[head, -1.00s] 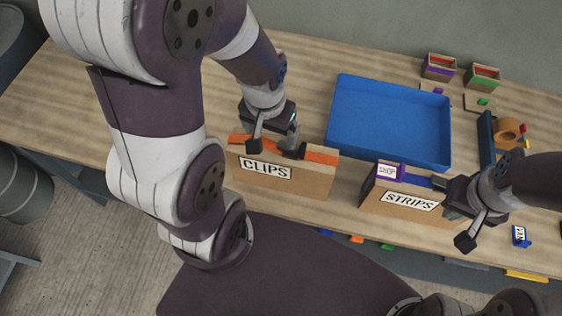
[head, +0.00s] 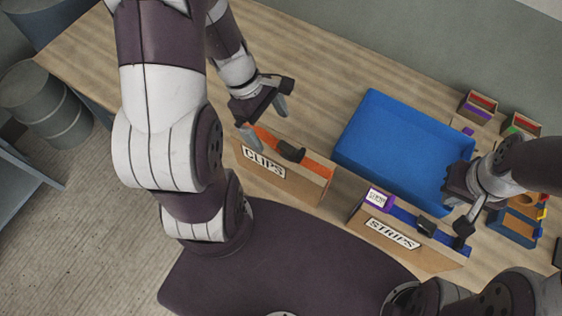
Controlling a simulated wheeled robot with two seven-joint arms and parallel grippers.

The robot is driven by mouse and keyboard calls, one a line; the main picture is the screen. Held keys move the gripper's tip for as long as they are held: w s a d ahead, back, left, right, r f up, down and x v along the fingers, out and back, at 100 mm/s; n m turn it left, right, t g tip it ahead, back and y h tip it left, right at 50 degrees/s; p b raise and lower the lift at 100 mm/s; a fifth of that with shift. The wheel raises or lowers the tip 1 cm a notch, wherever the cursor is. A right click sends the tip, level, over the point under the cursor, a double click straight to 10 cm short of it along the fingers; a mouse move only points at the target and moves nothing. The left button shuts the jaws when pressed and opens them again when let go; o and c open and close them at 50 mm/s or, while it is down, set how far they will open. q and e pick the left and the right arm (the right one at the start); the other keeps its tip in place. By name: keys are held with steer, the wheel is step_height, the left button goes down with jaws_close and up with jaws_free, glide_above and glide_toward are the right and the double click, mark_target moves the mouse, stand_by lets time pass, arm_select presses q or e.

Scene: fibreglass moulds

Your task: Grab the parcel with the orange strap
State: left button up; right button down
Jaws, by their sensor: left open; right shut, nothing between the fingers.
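The parcel with the orange strap (head: 314,168) is a brown box labelled CLIPS, standing on the near part of the bench. A dark handle (head: 290,151) sits on top of its strap. My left gripper (head: 266,119) is open and empty at the parcel's left end, with one fingertip close to the strap's end; I cannot tell whether they touch. A second parcel (head: 352,214), with a blue strap, a purple-edged tag and the label STRIPS, stands to its right. My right gripper (head: 463,230) is shut and empty by this parcel's right end, beside its dark handle (head: 427,226).
A blue tray (head: 372,135) lies behind the parcels, its right side partly covered by my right arm. Small boxes (head: 478,108) stand at the back right. A dark organiser (head: 514,230) with coloured items is at the right. Bare bench (head: 290,60) lies at the back left.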

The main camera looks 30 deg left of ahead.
mark_target(282, 143)
arm_select(q)
steer(key=x, duration=0.6)
steer(key=b+x, duration=0.1)
steer(key=x, duration=0.1)
steer(key=shift+d+f, duration=0.2)
steer(key=shift+d, duration=0.35)
steer(key=shift+w+d+f, duration=0.15)
steer(key=shift+f, duration=0.05)
jaws_close()
